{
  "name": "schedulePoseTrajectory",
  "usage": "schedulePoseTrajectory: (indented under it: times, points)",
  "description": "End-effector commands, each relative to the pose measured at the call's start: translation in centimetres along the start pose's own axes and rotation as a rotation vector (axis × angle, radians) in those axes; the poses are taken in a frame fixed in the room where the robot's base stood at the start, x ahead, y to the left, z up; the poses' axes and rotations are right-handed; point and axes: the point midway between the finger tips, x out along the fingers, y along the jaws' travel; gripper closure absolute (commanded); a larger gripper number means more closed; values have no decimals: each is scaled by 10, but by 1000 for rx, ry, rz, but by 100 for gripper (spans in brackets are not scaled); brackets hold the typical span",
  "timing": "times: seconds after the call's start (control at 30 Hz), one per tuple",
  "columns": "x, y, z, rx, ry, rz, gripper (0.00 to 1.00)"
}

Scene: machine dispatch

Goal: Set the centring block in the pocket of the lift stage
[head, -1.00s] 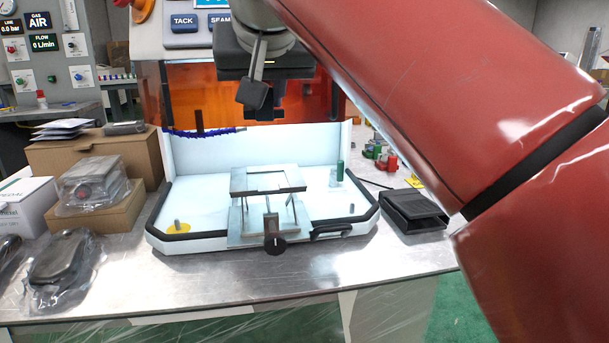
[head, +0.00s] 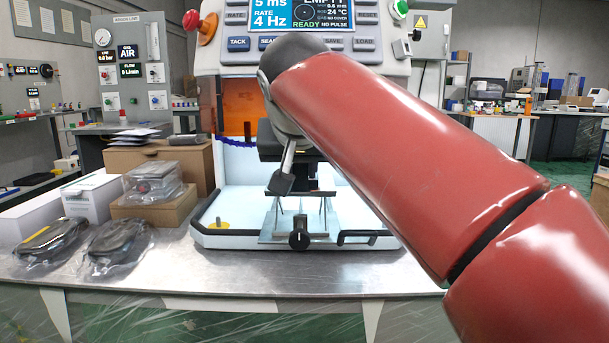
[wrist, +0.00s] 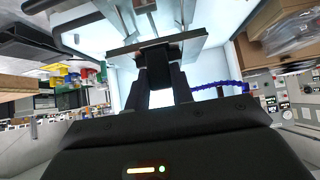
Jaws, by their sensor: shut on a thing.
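The lift stage (head: 328,222) stands inside the open machine chamber, with a black knob at its front. In the wrist view the block overlaps the plate's near edge. I cannot tell whether it touches the plate or sits in the pocket, which is hidden. In the head view, my gripper is low over the stage, partly behind my red arm.
The white chamber tray (head: 240,241) has a black padded rim around the stage. Bagged parts (head: 118,243) and cardboard boxes (head: 160,165) stand on the bench at left. A blue segmented hose (wrist: 215,87) runs near my fingers. The bench front (head: 230,281) is clear.

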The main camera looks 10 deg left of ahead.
Motion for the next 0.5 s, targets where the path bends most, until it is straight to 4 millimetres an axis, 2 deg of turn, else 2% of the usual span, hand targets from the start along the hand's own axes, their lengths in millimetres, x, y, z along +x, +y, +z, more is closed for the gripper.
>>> schedulePoseTrajectory:
  times: [0.23,0.27,0.4,0.5]
  points:
    - [2,0,2,0,1,0,100]
    - [1,0,2,0,0,0,74]
    - [1,0,1,0,0,0,56]
    - [1,0,1,0,0,0,55]
